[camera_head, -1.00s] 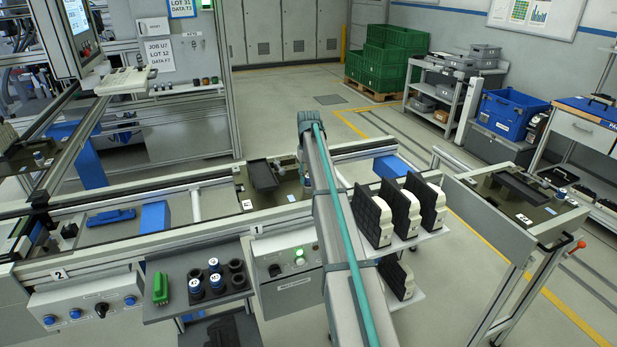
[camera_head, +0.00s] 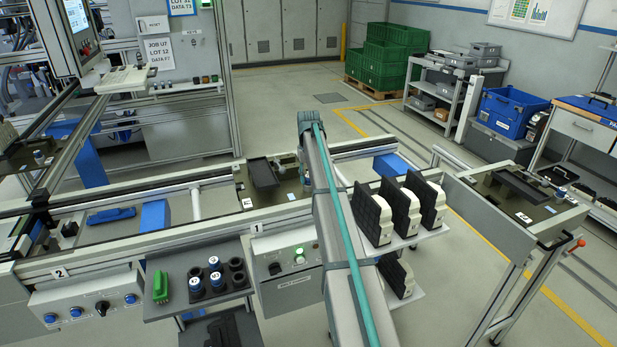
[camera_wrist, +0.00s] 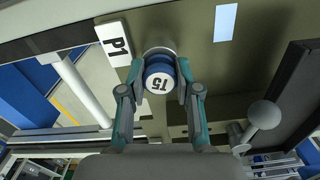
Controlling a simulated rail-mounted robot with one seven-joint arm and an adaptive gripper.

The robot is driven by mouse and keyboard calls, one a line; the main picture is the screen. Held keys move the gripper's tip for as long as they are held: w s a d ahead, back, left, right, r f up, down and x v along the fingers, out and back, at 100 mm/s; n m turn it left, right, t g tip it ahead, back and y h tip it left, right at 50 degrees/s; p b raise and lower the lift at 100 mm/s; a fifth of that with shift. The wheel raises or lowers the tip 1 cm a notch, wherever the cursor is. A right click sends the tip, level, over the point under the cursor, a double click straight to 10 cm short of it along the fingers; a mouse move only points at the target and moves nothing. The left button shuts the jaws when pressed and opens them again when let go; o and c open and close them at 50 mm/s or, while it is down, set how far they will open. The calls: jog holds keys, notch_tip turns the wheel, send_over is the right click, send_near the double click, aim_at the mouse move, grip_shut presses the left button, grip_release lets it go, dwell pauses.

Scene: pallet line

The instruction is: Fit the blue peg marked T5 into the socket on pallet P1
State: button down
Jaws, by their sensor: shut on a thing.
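The blue peg T5 (camera_wrist: 160,80), with a white marked cap, is between the fingertips of my gripper (camera_wrist: 160,85) in the wrist view. My gripper is shut on it. Pallet P1 (camera_wrist: 262,45) is the olive-brown plate beneath, with a white P1 label (camera_wrist: 117,44) left of the peg. A round metal rim (camera_wrist: 158,51), seemingly the socket, shows just beyond the peg. The peg covers most of it, so I cannot tell whether the peg is in it or above it.
A dark raised block (camera_wrist: 299,90) and a grey ball-topped post (camera_wrist: 264,114) stand on the pallet right of my gripper. A rack (camera_head: 207,296) with several pegs sits at the front. Dark-backed white parts (camera_head: 397,212) stand on a shelf right of my arm.

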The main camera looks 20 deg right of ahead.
jog(key=shift+c, duration=1.6)
grip_release()
jog(key=shift+r, duration=0.2)
jog(key=shift+r+p, duration=1.85)
jog(key=shift+r, duration=1.55)
jog(key=shift+s+f, duration=0.1)
jog(key=shift+f, duration=0.05)
